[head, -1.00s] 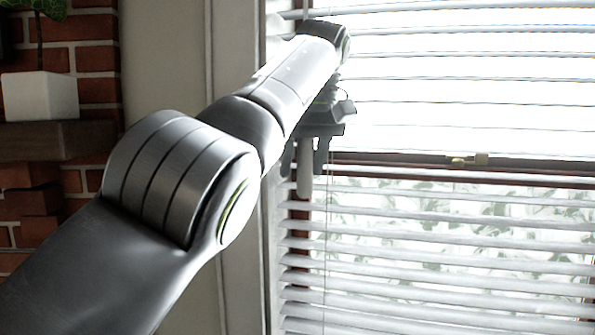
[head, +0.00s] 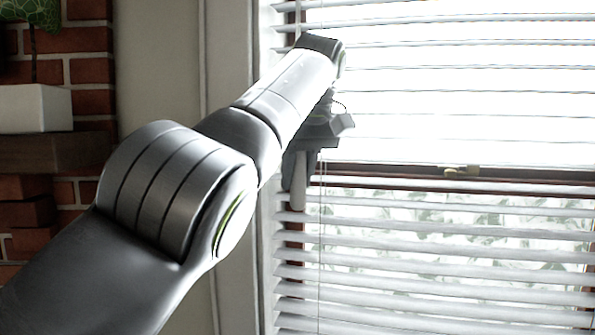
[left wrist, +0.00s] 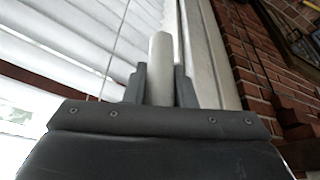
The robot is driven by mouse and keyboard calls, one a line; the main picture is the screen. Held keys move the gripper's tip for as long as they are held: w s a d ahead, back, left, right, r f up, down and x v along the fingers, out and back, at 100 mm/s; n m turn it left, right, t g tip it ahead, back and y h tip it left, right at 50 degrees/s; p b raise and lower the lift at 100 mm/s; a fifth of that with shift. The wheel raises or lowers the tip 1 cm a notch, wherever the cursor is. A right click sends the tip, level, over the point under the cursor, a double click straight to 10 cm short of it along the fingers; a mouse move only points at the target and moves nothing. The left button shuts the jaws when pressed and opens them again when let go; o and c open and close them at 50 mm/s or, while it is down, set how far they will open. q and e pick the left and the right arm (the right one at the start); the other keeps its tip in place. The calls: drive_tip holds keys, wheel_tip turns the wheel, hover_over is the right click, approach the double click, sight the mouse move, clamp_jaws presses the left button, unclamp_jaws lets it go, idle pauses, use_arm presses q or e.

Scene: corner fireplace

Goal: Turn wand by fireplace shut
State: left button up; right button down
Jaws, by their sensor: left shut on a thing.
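The wand (head: 298,186) is a pale grey rod that hangs upright at the left side of the window blind. Its lower end shows below my fingers in the head view, and its upper part is hidden behind my arm. My left gripper (head: 299,166) is shut on the wand. In the left wrist view, the pale wand (left wrist: 160,62) stands between the two dark fingers. The blind (head: 430,225) has white horizontal slats, which are tilted with gaps that show bright light and leaves. My right gripper is in neither view.
The window trim (head: 237,200) is just left of the blind. The brick fireplace (head: 90,40) is at the far left, with a dark ledge (head: 50,152) and a white planter (head: 35,108). A thin cord (left wrist: 118,35) hangs beside the wand. A latch (head: 462,170) is on the window rail.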

use_arm(q)
drive_tip(key=shift+r+n+y+p, duration=0.15)
drive_tip(key=shift+n+y+p, duration=0.15)
drive_tip(key=shift+n+p, duration=0.3)
drive_tip(key=n+g+p, duration=0.1)
drive_tip(key=n+p, duration=0.2)
drive_tip(key=n+g+y+p, duration=0.1)
drive_tip(key=n+p, duration=0.2)
drive_tip(key=p, duration=0.1)
drive_tip(key=shift+a+r+n+y, duration=0.1)
drive_tip(key=shift+n+y, duration=0.2)
drive_tip(key=shift+s+f+n+g+p, duration=0.1)
drive_tip(key=shift+f+n+g+p, duration=0.25)
drive_tip(key=shift+n+p, duration=0.75)
drive_tip(key=shift+r, duration=0.1)
drive_tip(key=o, duration=0.7)
drive_tip(key=shift+o, duration=1.4)
drive_tip(key=shift+a, duration=0.1)
